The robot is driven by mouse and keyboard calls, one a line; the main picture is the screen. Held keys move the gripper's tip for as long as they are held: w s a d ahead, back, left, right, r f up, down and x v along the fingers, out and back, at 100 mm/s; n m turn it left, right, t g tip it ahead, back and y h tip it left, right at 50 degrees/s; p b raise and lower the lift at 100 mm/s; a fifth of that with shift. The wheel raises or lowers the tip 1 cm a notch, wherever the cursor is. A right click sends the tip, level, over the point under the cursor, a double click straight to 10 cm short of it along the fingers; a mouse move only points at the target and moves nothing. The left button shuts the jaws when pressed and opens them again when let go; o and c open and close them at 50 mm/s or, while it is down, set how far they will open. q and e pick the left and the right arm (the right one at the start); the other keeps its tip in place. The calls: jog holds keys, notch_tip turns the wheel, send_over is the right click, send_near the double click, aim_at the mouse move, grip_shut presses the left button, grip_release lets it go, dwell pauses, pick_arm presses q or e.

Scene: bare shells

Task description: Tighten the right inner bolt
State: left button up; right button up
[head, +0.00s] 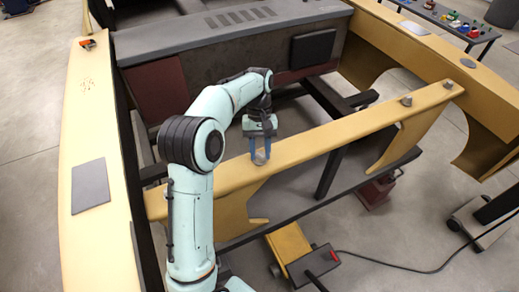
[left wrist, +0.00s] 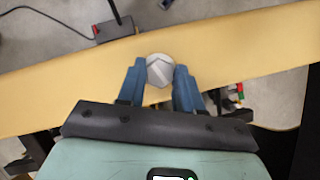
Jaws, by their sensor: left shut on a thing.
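A long yellow beam (head: 325,137) crosses the frame diagonally. My left gripper (head: 260,160) points down at the beam, left of its middle. In the left wrist view its two blue fingers are shut on a grey hexagonal bolt head (left wrist: 160,70), one on each side, over the yellow beam (left wrist: 60,86). Two more bolts stand up at the right part of the beam: an inner one (head: 406,100) and one nearer the end (head: 447,84), both apart from my gripper. My arm hides the beam's left part. My right gripper is out of view.
Yellow side walls stand at left (head: 88,130) and right (head: 440,52). A dark grey panel (head: 230,48) closes the back. Dark crossbars lie under the beam. A yellow cart (head: 290,250) with a cable stands on the floor in front. A table with coloured parts stands at the upper right.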

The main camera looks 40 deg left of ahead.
pick_arm(q)
jog(key=m, duration=0.2)
jog(key=m+y, duration=0.1)
jog(key=m, duration=0.1)
jog(key=m+y, duration=0.1)
jog(key=shift+w+d+r+m+g, duration=0.15)
jog(key=shift+r+m+g, duration=0.1)
jog(key=shift+m+g, duration=0.15)
jog(key=m+y, duration=0.1)
jog(key=m, duration=0.1)
jog(key=m+y, duration=0.1)
jog(key=m, duration=0.2)
jog(key=shift+d, duration=0.15)
jog(key=m+y, duration=0.1)
jog(key=m, duration=0.2)
jog(key=m+t+y, duration=0.1)
jog(key=m, duration=0.2)
jog(key=shift+d+m, duration=0.1)
jog(key=shift+m, duration=0.2)
jog(key=m+t, duration=0.1)
jog(key=m, duration=0.1)
jog(key=m+t+y, duration=0.1)
jog(key=m, duration=0.2)
jog(key=shift+s, duration=0.2)
jog(key=shift+m, duration=0.3)
jog(key=o, duration=1)
jog(key=shift+f, duration=0.1)
jog(key=shift+o, duration=0.2)
jog(key=shift+d, duration=0.1)
